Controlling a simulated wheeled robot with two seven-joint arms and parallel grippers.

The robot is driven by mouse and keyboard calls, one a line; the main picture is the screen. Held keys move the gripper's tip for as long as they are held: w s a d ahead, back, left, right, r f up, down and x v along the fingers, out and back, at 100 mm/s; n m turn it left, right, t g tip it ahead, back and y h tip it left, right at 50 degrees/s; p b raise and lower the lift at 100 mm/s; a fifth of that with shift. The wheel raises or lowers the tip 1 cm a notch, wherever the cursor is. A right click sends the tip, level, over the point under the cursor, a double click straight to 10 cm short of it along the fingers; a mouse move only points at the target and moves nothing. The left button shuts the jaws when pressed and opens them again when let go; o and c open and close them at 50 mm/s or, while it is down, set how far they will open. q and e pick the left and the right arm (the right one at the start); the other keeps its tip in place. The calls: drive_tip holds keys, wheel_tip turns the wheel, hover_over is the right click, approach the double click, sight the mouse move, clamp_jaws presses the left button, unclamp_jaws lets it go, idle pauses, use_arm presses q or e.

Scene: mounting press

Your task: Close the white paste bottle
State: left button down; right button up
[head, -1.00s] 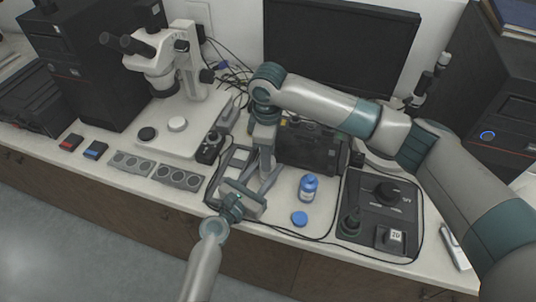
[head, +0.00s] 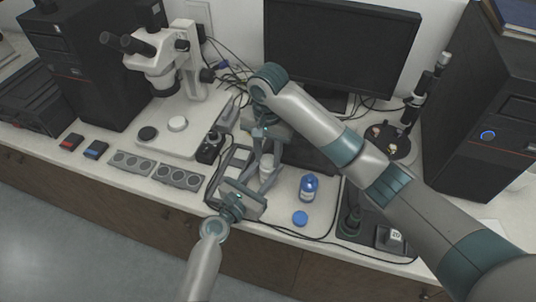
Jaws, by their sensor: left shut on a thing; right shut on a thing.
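A small white bottle (head: 267,162) stands at the near middle of the bench, partly hidden by gripper fingers. My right gripper (head: 265,158) comes down from above and is shut at its upper part; whether it holds the cap or the body is too small to tell. My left gripper (head: 262,180) reaches in from the near side and is shut at the same place, lower down. The bottle's cap cannot be made out separately. A blue bottle (head: 308,188) stands upright to the right, with a loose blue cap (head: 300,218) on the bench in front of it.
A black-framed tray (head: 214,188) lies under the grippers. A dark device with a knob and a block marked 20 (head: 390,238) is at the right. Two grey strips with round wells (head: 180,177), a microscope (head: 160,65) and a monitor (head: 340,45) stand around.

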drive_tip(key=m, duration=0.7)
drive_tip(key=shift+m, duration=0.3)
drive_tip(key=m, duration=0.7)
drive_tip(key=shift+w, duration=0.1)
drive_tip(key=o, duration=1)
drive_tip(key=shift+r, duration=2.25)
drive_tip(key=shift+c, duration=0.4)
